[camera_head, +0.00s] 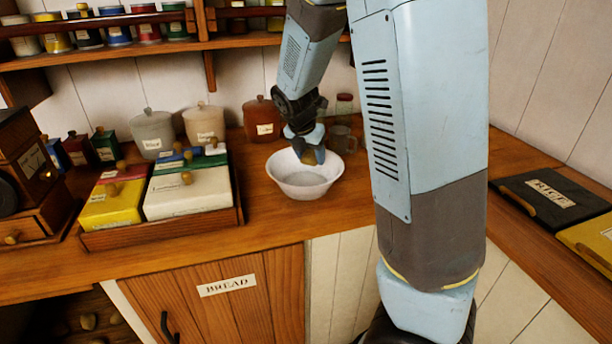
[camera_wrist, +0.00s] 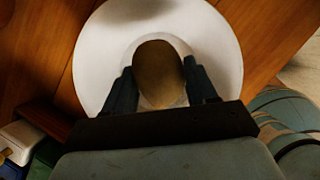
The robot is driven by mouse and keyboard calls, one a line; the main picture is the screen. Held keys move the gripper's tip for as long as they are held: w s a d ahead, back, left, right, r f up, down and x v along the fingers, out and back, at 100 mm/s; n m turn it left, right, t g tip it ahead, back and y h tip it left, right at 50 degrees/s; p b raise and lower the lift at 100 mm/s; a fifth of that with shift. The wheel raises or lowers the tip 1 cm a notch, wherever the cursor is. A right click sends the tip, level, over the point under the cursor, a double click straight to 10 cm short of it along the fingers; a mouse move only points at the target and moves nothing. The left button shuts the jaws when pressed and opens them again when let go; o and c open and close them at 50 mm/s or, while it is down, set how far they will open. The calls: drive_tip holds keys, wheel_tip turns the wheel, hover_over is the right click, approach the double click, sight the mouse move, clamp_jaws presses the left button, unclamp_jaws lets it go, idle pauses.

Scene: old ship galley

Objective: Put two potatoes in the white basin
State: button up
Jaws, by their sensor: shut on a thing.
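The white basin (camera_head: 304,183) stands on the wooden counter near its front edge. My gripper (camera_head: 312,156) is over the basin, pointing down, at about rim height or just above. In the wrist view my gripper (camera_wrist: 162,88) is shut on a brown potato (camera_wrist: 158,70), with one dark finger on each side of it. The white basin (camera_wrist: 95,55) lies beneath and around the potato in that view. No other potato can be made out; part of the basin's inside is hidden by my gripper and the held potato.
A wooden tray (camera_head: 165,235) with lidded boxes stands left of the basin. Lidded jars (camera_head: 204,124) and a glass mug (camera_head: 342,139) stand behind. A spice shelf (camera_head: 110,55) hangs above. Boards, one labelled RICE (camera_head: 550,195), lie at right.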

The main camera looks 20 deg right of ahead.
drive_tip(key=o, duration=1.2)
drive_tip(key=v, duration=1.3)
drive_tip(key=shift+s+a+r, duration=0.1)
drive_tip(key=shift+a+r, duration=0.05)
drive_tip(key=shift+r, duration=0.2)
drive_tip(key=s+d+r+m+y, duration=0.1)
drive_tip(key=s+m, duration=0.7)
drive_tip(key=m, duration=0.1)
drive_tip(key=s+d+r+m+t+y, duration=0.1)
drive_tip(key=s+m, duration=0.7)
drive_tip(key=m, duration=0.1)
drive_tip(key=s+d+r+m+t+y, duration=0.1)
drive_tip(key=s+d+r+m, duration=0.1)
drive_tip(key=s+m, duration=0.6)
drive_tip(key=shift+d+m, duration=0.1)
drive_tip(key=shift+m, duration=0.5)
